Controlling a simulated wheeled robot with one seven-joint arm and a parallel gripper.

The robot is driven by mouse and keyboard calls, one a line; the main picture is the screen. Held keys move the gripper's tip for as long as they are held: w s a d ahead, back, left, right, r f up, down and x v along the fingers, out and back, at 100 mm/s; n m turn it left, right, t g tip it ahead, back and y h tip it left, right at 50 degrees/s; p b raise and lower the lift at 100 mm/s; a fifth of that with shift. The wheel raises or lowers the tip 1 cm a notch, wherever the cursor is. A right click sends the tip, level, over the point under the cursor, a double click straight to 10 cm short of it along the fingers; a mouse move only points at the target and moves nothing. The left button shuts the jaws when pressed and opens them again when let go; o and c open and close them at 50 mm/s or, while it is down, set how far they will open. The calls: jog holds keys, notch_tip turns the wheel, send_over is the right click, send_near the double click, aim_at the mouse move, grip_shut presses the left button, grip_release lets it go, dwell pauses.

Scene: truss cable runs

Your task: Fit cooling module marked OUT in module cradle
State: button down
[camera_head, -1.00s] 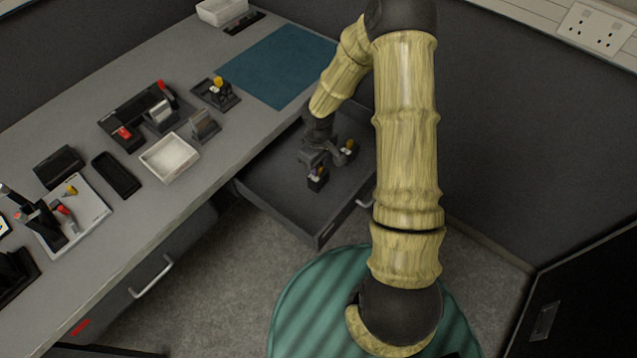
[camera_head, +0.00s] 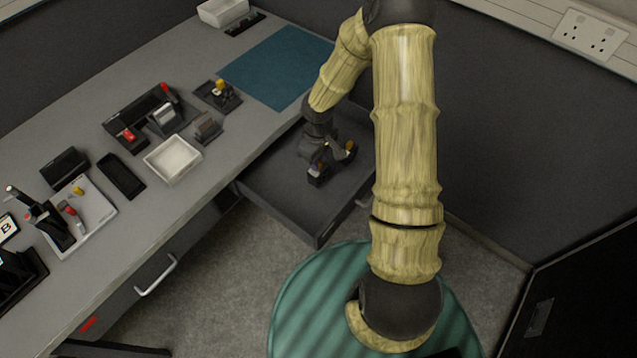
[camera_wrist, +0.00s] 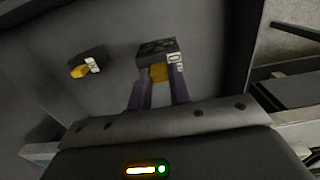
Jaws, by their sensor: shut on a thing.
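My gripper (camera_wrist: 158,88) is low inside the open drawer, with its two fingers closed on the yellow grip of a dark cooling module (camera_wrist: 157,48). The module has a white label on its right side; I cannot read its marking with certainty. In the head view the held module (camera_head: 316,176) is at the drawer floor, partly hidden by my gripper (camera_head: 322,160). A second dark module (camera_wrist: 86,62) with a yellow grip and white label stands to the left in the wrist view. I cannot tell for sure which bench fixture is the module cradle.
The drawer (camera_head: 284,202) stands open below the grey bench. On the bench are a black fixture with a yellow-topped part (camera_head: 218,94), a black rack with red parts (camera_head: 130,132), a white bin (camera_head: 172,158) and a clear blue mat (camera_head: 278,68).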

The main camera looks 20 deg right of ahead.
jog(key=shift+r+p, duration=0.6)
jog(key=shift+r, duration=0.35)
jog(key=shift+r, duration=0.1)
jog(key=shift+r+p, duration=0.3)
jog(key=shift+p, duration=0.2)
notch_tip(320, 180, up, 12)
jog(key=m+p, duration=0.7)
jog(key=p, duration=1)
jog(key=shift+p, duration=0.4)
jog(key=shift+f, duration=0.15)
